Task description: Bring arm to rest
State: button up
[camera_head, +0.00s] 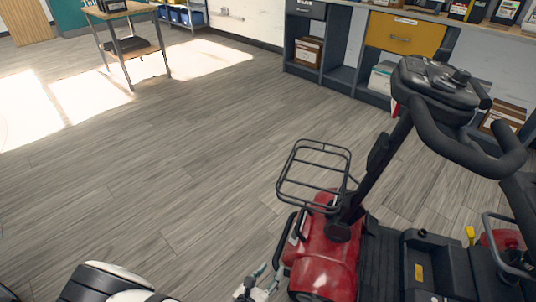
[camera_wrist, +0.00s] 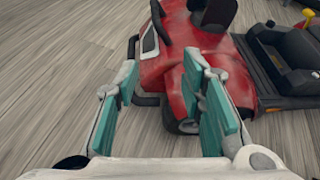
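My gripper (camera_wrist: 160,75) is open in the wrist view. Its two teal-padded fingers stand apart with nothing held between them. Beyond them is the front of a red mobility scooter (camera_wrist: 232,68), with part of a dark front wheel showing near the right finger. I cannot tell how far the fingertips are from it. In the head view my white arm (camera_head: 110,280) shows at the bottom edge. The gripper end (camera_head: 255,287) is partly cut off there, just left of the red scooter (camera_head: 322,262).
The scooter carries a black wire basket (camera_head: 315,172) and dark handlebars (camera_head: 455,140). A wooden-topped table (camera_head: 125,55) stands at the upper left. A workbench with a yellow drawer (camera_head: 403,35) lines the back right. The wood floor at left and centre is clear.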

jog(key=w+d+r+m+g+h, duration=0.2)
jog(key=r+m, duration=0.3)
jog(key=r, duration=0.3)
jog(key=w+d+r+m+g+h, duration=0.15)
jog(key=r+m, duration=0.25)
jog(key=r, duration=0.5)
jog(key=s+d+r+m+g, duration=0.1)
jog(key=d+r+m+g, duration=0.35)
jog(key=r, duration=0.35)
jog(key=s+d+r+m+g, duration=0.1)
jog(key=d+r+m+g, duration=0.2)
jog(key=d+r+m, duration=0.4)
jog(key=s+d+r+m+g+y, duration=0.35)
jog(key=s+d+r+m, duration=0.2)
jog(key=s+r, duration=0.55)
jog(key=s+a+r+m+t+y, duration=0.1)
jog(key=s+r+m+y, duration=0.15)
jog(key=s, duration=0.35)
jog(key=s+a+r+m+t+y, duration=0.1)
jog(key=s+r+m+t+y, duration=0.1)
jog(key=s+m+y, duration=0.3)
notch_tip(320, 180, up, 32)
jog(key=s+n+t+p, duration=0.1)
jog(key=t+p, duration=0.3)
jog(key=p, duration=2.6)
jog(key=shift+d+n+h+p, duration=0.25)
jog(key=shift+n+h+p, duration=0.1)
jog(key=shift+h, duration=0.1)
